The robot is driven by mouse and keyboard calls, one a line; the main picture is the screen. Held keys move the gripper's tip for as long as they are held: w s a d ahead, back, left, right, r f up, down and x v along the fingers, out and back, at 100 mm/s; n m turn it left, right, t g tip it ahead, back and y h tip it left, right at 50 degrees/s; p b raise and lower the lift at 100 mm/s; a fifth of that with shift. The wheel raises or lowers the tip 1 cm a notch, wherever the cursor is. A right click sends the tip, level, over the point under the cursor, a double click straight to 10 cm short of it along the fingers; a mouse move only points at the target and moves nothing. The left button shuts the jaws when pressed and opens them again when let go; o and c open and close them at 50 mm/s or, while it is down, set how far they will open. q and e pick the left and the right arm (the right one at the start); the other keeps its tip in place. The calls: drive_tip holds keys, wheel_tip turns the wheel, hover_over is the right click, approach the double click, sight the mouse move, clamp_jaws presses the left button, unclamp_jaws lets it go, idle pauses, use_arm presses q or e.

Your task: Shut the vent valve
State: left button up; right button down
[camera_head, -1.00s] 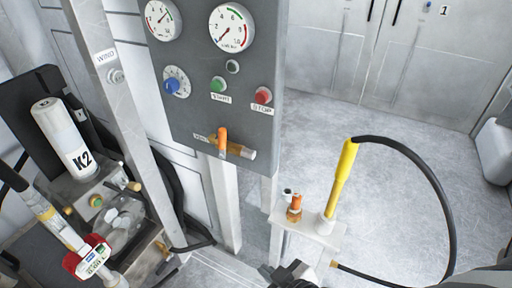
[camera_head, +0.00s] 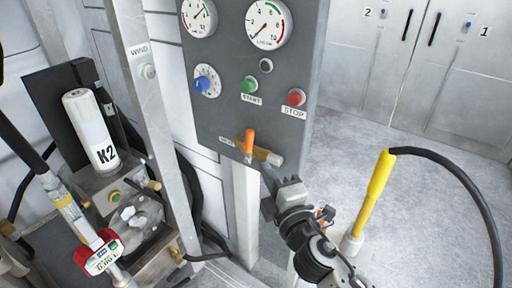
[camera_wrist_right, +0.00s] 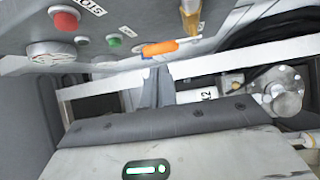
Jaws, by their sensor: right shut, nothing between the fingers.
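The vent valve (camera_head: 262,154) is a brass body with a pale end, at the bottom of the grey panel. Its orange lever (camera_head: 249,141) stands upright in the head view, across the body, which points right. In the right wrist view the orange lever (camera_wrist_right: 160,48) is at upper centre, with the brass outlet (camera_wrist_right: 190,18) beside it. My right gripper (camera_head: 266,174) is shut and empty, just below the valve. Its dark fingers (camera_wrist_right: 157,80) show in the wrist view, below the lever; I cannot tell whether they touch it. My left gripper is not in view.
The panel carries gauges (camera_head: 267,24), a blue knob (camera_head: 205,84), a green START button (camera_head: 249,84) and a red STOP button (camera_head: 296,97). A yellow hose handle (camera_head: 374,188) stands right of my arm. A white K2 bottle (camera_head: 92,130) stands left. Open floor lies right.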

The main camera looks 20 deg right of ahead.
sight(248, 141)
drive_tip(key=w, duration=0.4)
drive_tip(key=w+p, duration=0.1)
drive_tip(key=w, duration=0.2)
drive_tip(key=shift+a+r, duration=0.25)
drive_tip(key=shift+r, duration=0.05)
drive_tip(key=shift+w+a+r, duration=0.2)
drive_tip(key=shift+w+r, duration=0.15)
drive_tip(key=shift+w, duration=0.2)
drive_tip(key=shift+s+r, duration=0.1)
drive_tip(key=shift+r, duration=0.2)
drive_tip(key=shift+s+a+f, duration=0.1)
drive_tip(key=shift+s, duration=0.1)
drive_tip(key=s+d+b, duration=0.1)
drive_tip(key=s, duration=1.3)
drive_tip(key=shift+d+f+b, duration=0.15)
drive_tip(key=shift+f+b, duration=0.25)
